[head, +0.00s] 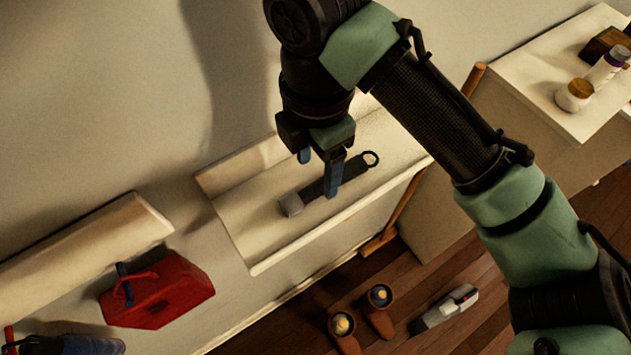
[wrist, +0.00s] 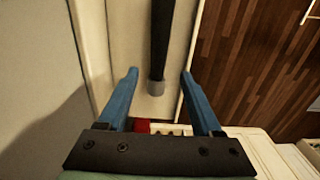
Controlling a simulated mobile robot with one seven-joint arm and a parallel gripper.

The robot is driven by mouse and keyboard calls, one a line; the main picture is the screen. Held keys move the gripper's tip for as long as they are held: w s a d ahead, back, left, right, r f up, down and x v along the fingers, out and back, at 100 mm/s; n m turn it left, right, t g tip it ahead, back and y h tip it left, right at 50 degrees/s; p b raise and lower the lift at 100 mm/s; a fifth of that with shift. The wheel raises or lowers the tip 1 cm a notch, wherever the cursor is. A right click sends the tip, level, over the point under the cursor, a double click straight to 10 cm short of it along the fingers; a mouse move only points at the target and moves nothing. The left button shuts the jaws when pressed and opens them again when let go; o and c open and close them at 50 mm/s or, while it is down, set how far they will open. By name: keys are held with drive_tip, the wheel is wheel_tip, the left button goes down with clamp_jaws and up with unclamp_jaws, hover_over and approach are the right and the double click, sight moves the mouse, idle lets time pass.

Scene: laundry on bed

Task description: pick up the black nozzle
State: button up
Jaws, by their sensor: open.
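The black nozzle (head: 322,186) lies on a pale, shallow shelf (head: 262,232) by the wall. It is long and dark, with a grey tip at its lower left and a ring at its upper right. My gripper (head: 318,172) points down over it, its blue fingers apart with nothing held. In the wrist view, the nozzle (wrist: 161,42) runs between the open fingertips (wrist: 160,75), its grey end toward the palm. One finger overlaps the nozzle in the head view; I cannot tell the exact height gap or whether they touch.
A red box with a handle (head: 160,295) is at lower left, beside another pale ledge (head: 85,250). Brown shoe-like items (head: 377,315) and a grey-white device (head: 445,309) are on the wooden floor. Jars (head: 575,95) stand on a cabinet at upper right. A wooden stick leans near the shelf.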

sight(316, 186)
drive_tip(key=shift+f+p, duration=0.5)
drive_tip(key=shift+w+f+p, duration=0.1)
drive_tip(key=shift+f+p, duration=0.7)
drive_tip(key=shift+f, duration=1.35)
drive_tip(key=shift+c, duration=0.2)
clamp_jaws()
